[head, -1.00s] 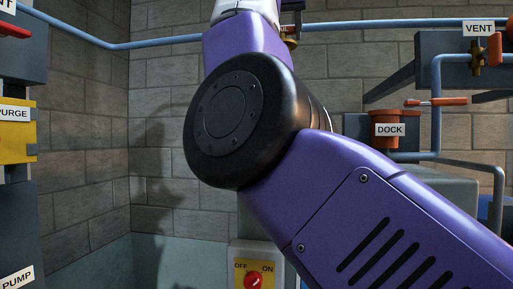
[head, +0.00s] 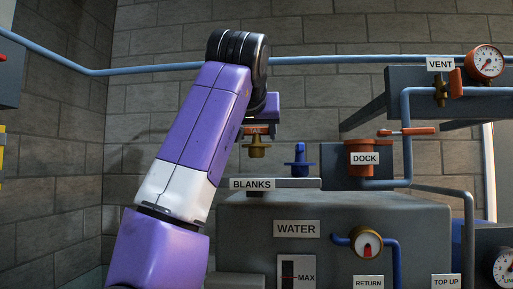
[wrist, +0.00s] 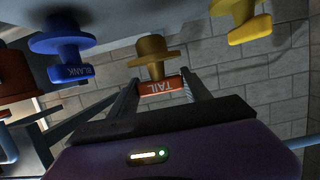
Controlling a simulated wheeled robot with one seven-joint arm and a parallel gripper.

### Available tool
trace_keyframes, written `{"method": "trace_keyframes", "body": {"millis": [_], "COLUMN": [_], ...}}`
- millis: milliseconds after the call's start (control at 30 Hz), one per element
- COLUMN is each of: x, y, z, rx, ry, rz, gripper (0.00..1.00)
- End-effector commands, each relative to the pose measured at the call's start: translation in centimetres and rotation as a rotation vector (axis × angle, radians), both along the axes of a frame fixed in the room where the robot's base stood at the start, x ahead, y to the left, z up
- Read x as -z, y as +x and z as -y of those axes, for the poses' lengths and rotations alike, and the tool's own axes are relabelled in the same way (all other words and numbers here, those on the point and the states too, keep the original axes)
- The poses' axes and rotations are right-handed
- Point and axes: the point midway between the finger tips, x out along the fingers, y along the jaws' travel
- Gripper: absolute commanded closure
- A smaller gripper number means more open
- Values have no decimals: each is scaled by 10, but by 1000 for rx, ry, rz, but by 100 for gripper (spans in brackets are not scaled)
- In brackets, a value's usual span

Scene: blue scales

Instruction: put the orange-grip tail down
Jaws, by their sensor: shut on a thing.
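The tail is a brass fitting (head: 257,147) with an orange grip (head: 256,130) marked TAIL. My gripper (wrist: 158,88) is shut on the orange grip, with one finger on each side of it in the wrist view. The brass part (wrist: 152,48) points away from the fingers. In the head view the tail hangs upright, a little above the level of the grey shelf marked BLANKS (head: 285,184), left of a blue blank (head: 300,157). My forearm hides part of the shelf's left end.
The blue blank (wrist: 62,45) and a yellow knobbed piece (wrist: 240,22) flank the tail in the wrist view. The orange dock cup (head: 360,160) stands right of the blue blank. A grey water tank (head: 370,215), pipes and the vent gauge (head: 485,62) fill the right side.

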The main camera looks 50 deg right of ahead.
Motion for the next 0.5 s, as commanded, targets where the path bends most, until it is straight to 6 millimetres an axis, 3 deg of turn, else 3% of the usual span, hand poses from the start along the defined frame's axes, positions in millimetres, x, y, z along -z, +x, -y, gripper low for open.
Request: {"method": "trace_keyframes", "body": {"millis": [300, 500], "x": [35, 38], "y": [0, 0], "z": [0, 0], "rx": [1, 1], "ry": [-1, -3], "rz": [0, 2], "gripper": [100, 100]}}
